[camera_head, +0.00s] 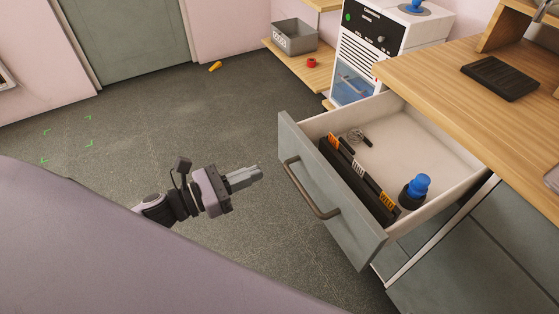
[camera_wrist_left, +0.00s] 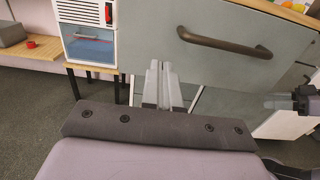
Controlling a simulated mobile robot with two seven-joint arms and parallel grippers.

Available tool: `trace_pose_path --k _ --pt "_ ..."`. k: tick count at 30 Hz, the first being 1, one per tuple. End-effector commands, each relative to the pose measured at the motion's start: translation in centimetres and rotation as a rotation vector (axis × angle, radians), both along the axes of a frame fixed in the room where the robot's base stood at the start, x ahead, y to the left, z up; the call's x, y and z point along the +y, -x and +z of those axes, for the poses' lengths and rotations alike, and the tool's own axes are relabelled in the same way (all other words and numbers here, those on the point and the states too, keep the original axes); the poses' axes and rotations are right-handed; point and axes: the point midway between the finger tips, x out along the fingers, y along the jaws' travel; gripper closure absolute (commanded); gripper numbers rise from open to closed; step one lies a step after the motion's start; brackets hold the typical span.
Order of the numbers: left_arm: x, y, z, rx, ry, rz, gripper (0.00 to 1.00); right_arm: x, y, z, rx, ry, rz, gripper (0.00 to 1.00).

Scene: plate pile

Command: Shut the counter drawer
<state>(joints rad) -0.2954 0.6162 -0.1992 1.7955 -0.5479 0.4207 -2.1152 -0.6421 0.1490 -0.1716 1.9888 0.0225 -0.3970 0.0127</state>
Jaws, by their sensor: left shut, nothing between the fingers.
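The counter drawer (camera_head: 326,190) stands pulled far out of the wooden-topped counter, with its grey front and bar handle (camera_head: 309,189) facing me. It holds a black divider with orange and white tabs (camera_head: 358,177), a blue-capped bottle (camera_head: 415,190) and small dark items. My left gripper (camera_head: 258,174) is shut and empty, a short way left of the drawer front and apart from it. In the left wrist view its fingertips (camera_wrist_left: 160,66) show below and left of the handle (camera_wrist_left: 225,43). Part of what looks like my right gripper (camera_wrist_left: 278,103) shows at that view's right edge, its jaws unclear.
A white cabinet unit (camera_head: 372,45) stands behind the drawer, beside a low wooden shelf with a grey bin (camera_head: 294,38) and a red ring (camera_head: 311,63). An orange-yellow item (camera_head: 215,66) lies on the floor. The floor left of the drawer is otherwise clear.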

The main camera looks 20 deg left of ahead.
Motion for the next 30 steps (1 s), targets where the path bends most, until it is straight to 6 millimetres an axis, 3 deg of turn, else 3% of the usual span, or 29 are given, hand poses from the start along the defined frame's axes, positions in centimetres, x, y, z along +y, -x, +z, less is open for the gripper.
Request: trace_pose_path --k 15,30 --pt "-4.0 -5.2 0.1 0.0 0.001 0.001 1.0 -0.2 0.0 0.6 0.0 0.001 -0.01 0.57" --pt "-4.5 -5.7 0.0 0.001 0.001 0.0 1.0 -0.2 0.2 0.5 0.001 0.004 -0.008 0.57"
